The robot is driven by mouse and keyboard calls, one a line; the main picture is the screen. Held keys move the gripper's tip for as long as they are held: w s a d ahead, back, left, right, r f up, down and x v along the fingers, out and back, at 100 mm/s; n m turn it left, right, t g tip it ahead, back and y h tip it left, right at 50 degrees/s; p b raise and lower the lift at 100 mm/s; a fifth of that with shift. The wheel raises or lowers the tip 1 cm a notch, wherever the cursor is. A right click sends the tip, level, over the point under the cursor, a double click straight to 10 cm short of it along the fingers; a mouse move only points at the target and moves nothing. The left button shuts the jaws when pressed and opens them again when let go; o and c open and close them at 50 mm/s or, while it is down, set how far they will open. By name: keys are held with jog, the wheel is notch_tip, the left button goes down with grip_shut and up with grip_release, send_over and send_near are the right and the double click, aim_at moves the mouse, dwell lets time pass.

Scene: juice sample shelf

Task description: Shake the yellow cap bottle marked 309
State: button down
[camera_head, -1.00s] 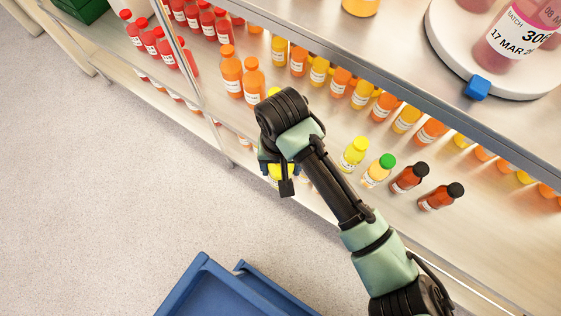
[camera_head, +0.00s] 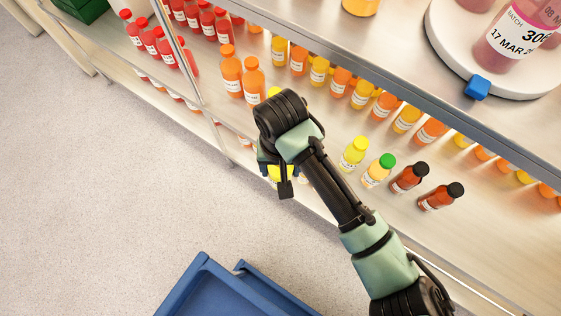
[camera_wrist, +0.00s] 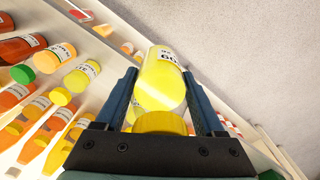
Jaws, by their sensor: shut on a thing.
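My gripper (camera_wrist: 159,74) is shut on a yellow bottle (camera_wrist: 162,84) with a yellow cap (camera_wrist: 160,122). In the wrist view the cap lies nearest the palm and the body stands out between the two blue fingers. Its white label (camera_wrist: 171,56) is upside down in this view and only partly readable; the digits look like the end of 309. In the head view my wrist hides most of the bottle, and a bit of yellow (camera_head: 281,173) shows beside my gripper (camera_head: 277,172), near the shelf's front edge.
A yellow-capped bottle (camera_head: 353,154), a green-capped one (camera_head: 378,171) and two black-capped ones (camera_head: 409,177) (camera_head: 441,196) stand on the shelf right of my arm. Orange bottles (camera_head: 231,71) stand behind. A blue bin (camera_head: 205,285) is below. Open floor (camera_head: 110,190) lies left.

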jog(key=shift+w+f, duration=0.1)
jog(key=shift+w, duration=0.15)
jog(key=s+d, duration=0.4)
jog(key=d, duration=0.2)
jog(key=shift+w+a, duration=0.65)
jog(key=shift+a, duration=0.35)
jog(key=shift+w+a, duration=0.7)
jog(key=shift+a, duration=0.35)
jog(key=shift+w+a, duration=0.65)
jog(key=shift+a, duration=0.35)
dwell(0.5)
